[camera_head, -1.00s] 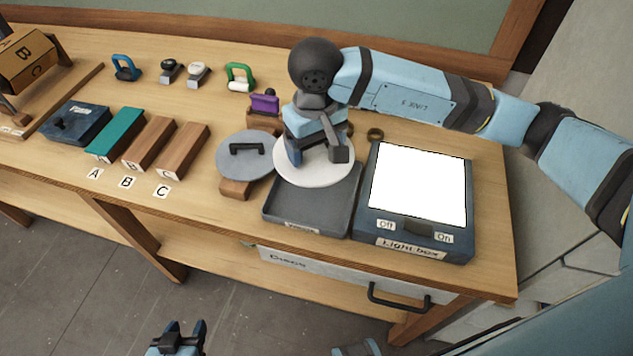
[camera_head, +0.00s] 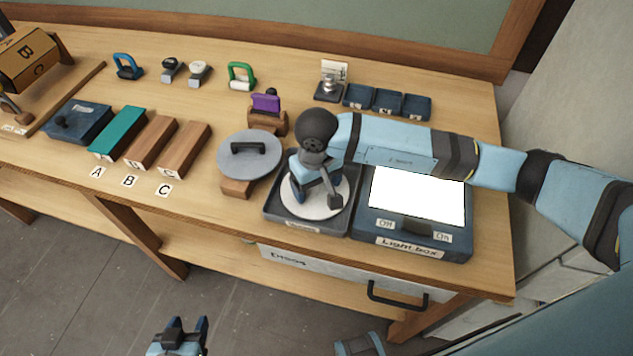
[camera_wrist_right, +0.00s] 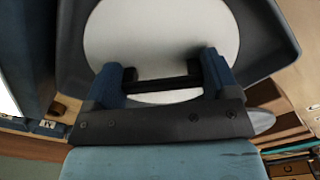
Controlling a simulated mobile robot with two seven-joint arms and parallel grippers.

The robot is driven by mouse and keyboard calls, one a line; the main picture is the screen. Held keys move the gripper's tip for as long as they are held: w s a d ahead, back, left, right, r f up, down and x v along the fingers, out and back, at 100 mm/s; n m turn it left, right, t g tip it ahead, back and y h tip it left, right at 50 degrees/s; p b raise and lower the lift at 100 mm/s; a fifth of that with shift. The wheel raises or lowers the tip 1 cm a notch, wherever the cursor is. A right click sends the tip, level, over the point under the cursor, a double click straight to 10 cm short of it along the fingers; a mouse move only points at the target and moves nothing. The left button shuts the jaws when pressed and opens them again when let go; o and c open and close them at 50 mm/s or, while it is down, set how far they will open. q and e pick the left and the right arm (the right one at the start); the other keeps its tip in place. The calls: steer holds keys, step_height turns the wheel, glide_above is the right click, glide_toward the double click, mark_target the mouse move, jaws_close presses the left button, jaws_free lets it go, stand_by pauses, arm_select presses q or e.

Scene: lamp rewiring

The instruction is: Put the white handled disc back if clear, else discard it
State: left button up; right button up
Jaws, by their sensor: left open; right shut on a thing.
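The white handled disc (camera_head: 307,206) is over the dark tray (camera_head: 275,218) left of the light box; whether it rests on the tray floor cannot be told. In the right wrist view the white disc (camera_wrist_right: 160,45) lies within the tray's outline. My right gripper (camera_head: 318,197) is shut on its dark handle, which also shows between the fingers in the wrist view (camera_wrist_right: 160,85). My left gripper (camera_head: 183,335) is open and empty at the bottom edge, in front of the table.
The light box (camera_head: 412,200) has a bright white panel. A grey handled disc (camera_head: 250,157) sits left of the tray. A drawer (camera_head: 330,270) marked Discs is below the tabletop. Small dark trays (camera_head: 388,102) and several handled pieces stand at the back.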

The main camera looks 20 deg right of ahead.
steer(key=shift+f, duration=0.1)
steer(key=shift+f+b, duration=0.15)
steer(key=shift+b, duration=0.2)
steer(key=o, duration=1)
steer(key=shift+r+p, duration=0.3)
steer(key=shift+p, duration=0.05)
step_height(320, 180, up, 12)
steer(key=shift+b, duration=0.65)
